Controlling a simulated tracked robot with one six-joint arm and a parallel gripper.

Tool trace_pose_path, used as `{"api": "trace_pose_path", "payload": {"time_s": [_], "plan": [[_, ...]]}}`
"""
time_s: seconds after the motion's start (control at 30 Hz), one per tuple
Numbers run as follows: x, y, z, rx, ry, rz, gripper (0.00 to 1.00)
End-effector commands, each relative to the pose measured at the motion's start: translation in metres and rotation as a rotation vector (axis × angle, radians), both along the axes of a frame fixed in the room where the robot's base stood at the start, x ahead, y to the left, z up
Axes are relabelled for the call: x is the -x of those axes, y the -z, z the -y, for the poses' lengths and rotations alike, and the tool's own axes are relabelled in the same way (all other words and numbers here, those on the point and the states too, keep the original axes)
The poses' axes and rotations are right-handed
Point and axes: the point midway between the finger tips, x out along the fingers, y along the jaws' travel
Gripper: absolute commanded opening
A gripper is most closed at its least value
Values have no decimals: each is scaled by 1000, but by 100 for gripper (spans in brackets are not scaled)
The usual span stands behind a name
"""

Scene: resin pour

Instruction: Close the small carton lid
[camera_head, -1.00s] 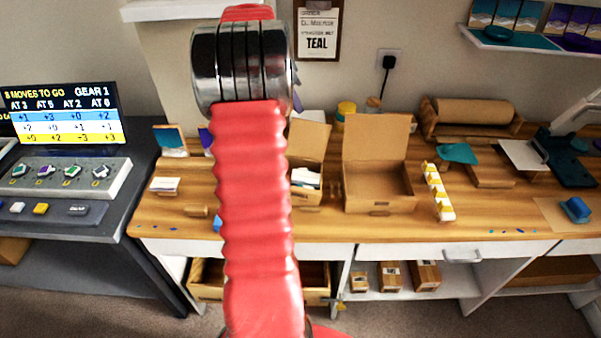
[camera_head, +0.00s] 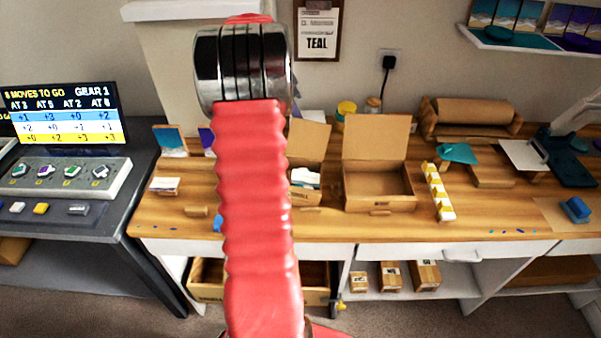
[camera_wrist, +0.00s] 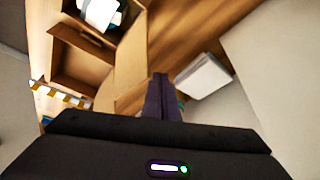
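The small carton (camera_head: 306,197) stands open on the wooden bench, partly hidden behind my red arm in the head view. Its lid (camera_head: 309,136) stands up at the back, and white items show inside. In the wrist view the raised brown lid (camera_wrist: 131,68) is just left of my gripper (camera_wrist: 162,84), with the white contents (camera_wrist: 100,12) beyond it. My dark fingers are close together and look shut, with nothing seen between them. I cannot tell whether they touch the lid. My gripper is hidden in the head view.
A larger open carton (camera_head: 381,204) stands right of the small one, its lid up. A strip of yellow and white blocks (camera_head: 438,192) is beside it. A brown paper roll (camera_head: 472,112) lies behind. A white block-like thing (camera_wrist: 204,76) is right of my fingers in the wrist view.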

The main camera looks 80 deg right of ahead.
Motion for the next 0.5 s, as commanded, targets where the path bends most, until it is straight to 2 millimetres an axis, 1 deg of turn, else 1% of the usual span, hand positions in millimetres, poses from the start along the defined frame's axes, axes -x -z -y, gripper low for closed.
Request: {"api": "trace_pose_path", "payload": {"time_s": [0.4, 0.5], "plan": [[0, 24, 0, -1, -1, -1, 0], [0, 27, 0, -1, 0, -1, 0]]}}
